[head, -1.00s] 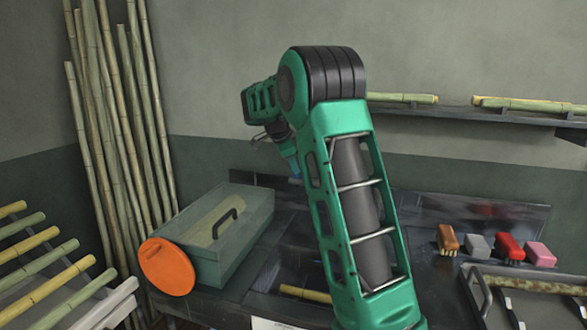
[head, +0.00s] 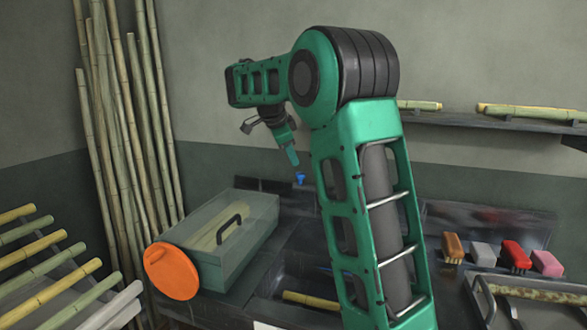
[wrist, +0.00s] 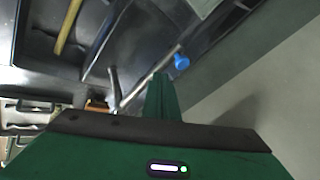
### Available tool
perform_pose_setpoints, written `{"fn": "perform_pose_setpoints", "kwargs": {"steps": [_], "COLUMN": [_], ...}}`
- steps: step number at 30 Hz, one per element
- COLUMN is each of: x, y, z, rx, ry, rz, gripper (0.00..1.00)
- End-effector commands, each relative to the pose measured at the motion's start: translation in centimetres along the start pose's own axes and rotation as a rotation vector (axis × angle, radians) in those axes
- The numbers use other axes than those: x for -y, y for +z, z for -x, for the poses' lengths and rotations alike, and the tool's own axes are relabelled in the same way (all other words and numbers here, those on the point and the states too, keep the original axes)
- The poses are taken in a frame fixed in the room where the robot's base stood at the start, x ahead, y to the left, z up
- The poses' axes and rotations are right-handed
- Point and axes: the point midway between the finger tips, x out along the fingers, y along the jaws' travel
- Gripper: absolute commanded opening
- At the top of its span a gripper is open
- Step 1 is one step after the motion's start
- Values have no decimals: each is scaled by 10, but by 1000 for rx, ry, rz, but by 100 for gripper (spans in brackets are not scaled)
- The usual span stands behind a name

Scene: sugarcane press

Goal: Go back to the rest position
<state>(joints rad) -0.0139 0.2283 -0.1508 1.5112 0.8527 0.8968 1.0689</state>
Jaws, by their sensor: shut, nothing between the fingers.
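My gripper (head: 294,158) hangs from my green arm near the middle of the head view, pointing down above the dark counter. It is shut and holds nothing. In the wrist view its green fingers (wrist: 160,97) are together at the centre. A small blue piece (head: 300,178) shows just below the fingertips in the head view. It also shows in the wrist view (wrist: 181,62), just beyond the fingers. My upper arm hides part of the counter.
A grey-green box (head: 240,235) with a black handle stands on the counter, with an orange disc (head: 171,271) at its front. Brushes and blocks (head: 515,255) sit at the right, beside a metal tray (head: 535,295). Cane poles (head: 125,120) lean at the left. A wall shelf (head: 500,122) holds cane.

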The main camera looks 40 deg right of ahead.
Motion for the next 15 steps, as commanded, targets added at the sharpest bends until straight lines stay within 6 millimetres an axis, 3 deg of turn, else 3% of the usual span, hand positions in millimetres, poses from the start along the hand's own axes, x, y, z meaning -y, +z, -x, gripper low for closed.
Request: {"fn": "perform_pose_setpoints", "kwargs": {"steps": [11, 15], "x": [-4, -33], "y": [-3, -16], "z": [7, 5], "rx": [3, 30], "ry": [5, 33], "rz": [12, 120], "gripper": [0, 0]}}
